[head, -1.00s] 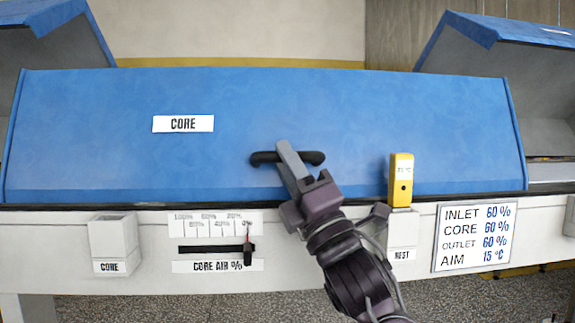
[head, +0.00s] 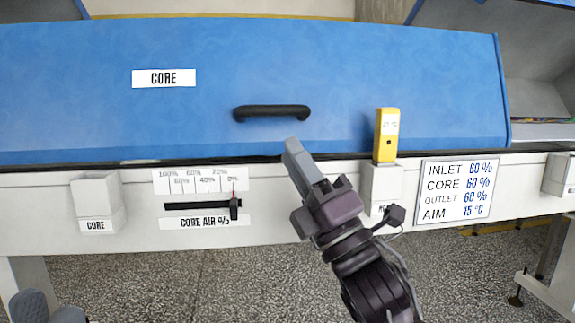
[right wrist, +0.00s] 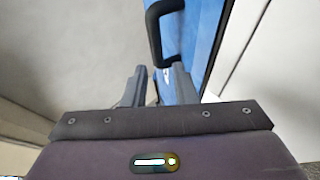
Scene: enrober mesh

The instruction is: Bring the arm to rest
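The blue core hood (head: 400,70) is down, with its black handle (head: 272,112) on the front face. My right gripper (head: 292,146) is just below the handle, apart from it. In the right wrist view its two fingers (right wrist: 156,88) are spread with nothing between them, and the handle (right wrist: 155,35) is beyond the fingertips. A grey piece at the lower left edge looks like my left gripper (head: 45,308); it is mostly cut off, and its fingers cannot be made out.
The core air slider (head: 233,209) stands under 0%. A yellow meter (head: 387,140) showing a °C reading stands in its nest (head: 375,190). An empty-looking core box (head: 95,205) is at left, and a settings sign (head: 460,192) at right. Floor shows below the machine.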

